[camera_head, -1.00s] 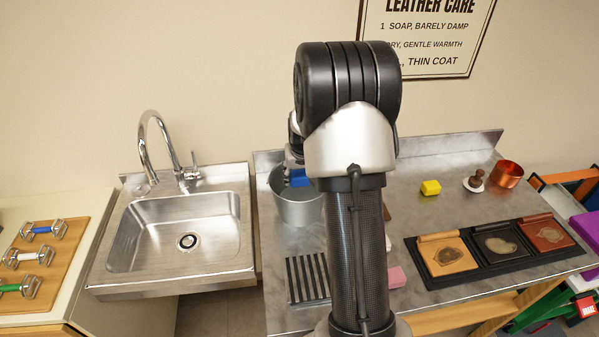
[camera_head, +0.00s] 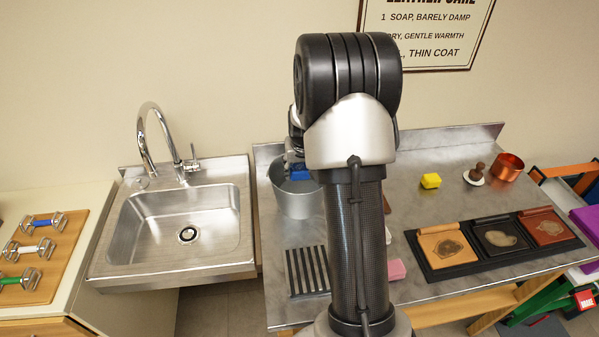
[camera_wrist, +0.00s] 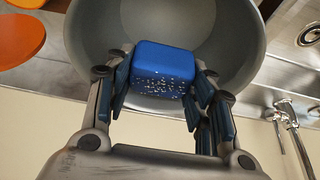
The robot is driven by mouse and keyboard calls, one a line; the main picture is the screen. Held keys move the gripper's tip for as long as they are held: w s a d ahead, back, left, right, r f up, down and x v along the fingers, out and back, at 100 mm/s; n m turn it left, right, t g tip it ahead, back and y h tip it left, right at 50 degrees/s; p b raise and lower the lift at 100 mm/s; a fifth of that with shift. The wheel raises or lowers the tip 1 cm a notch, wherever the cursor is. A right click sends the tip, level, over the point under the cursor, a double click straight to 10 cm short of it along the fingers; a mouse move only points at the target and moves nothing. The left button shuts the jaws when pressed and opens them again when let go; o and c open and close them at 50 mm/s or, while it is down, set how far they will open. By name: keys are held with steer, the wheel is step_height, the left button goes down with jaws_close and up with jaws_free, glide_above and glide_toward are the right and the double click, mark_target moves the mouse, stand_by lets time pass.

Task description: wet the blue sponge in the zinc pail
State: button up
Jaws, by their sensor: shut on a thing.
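The blue sponge (camera_wrist: 165,62) is held between the fingers of my gripper (camera_wrist: 162,78), which is shut on it. Pale specks show on the sponge's near face in the wrist view. The zinc pail (camera_head: 296,204) stands on the metal bench just right of the sink. The wrist view shows its rim and grey inner wall (camera_wrist: 92,30) around the sponge. In the head view the sponge (camera_head: 299,174) is at the pail's mouth, partly hidden by my arm. I cannot tell whether it touches water.
A sink (camera_head: 185,230) with a tall tap is on the left. A black striped rack (camera_head: 307,272) lies in front of the pail. A pink block (camera_head: 397,270), yellow block (camera_head: 430,181), copper pot (camera_head: 508,168) and black tray of leather samples (camera_head: 440,270) are to the right.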

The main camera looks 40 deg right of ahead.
mark_target(299, 167)
steer(key=shift+r+p, duration=1.95)
steer(key=shift+r, duration=1.35)
step_height(299, 167, up, 4)
steer(key=shift+p, duration=1.25)
steer(key=shift+a, duration=0.1)
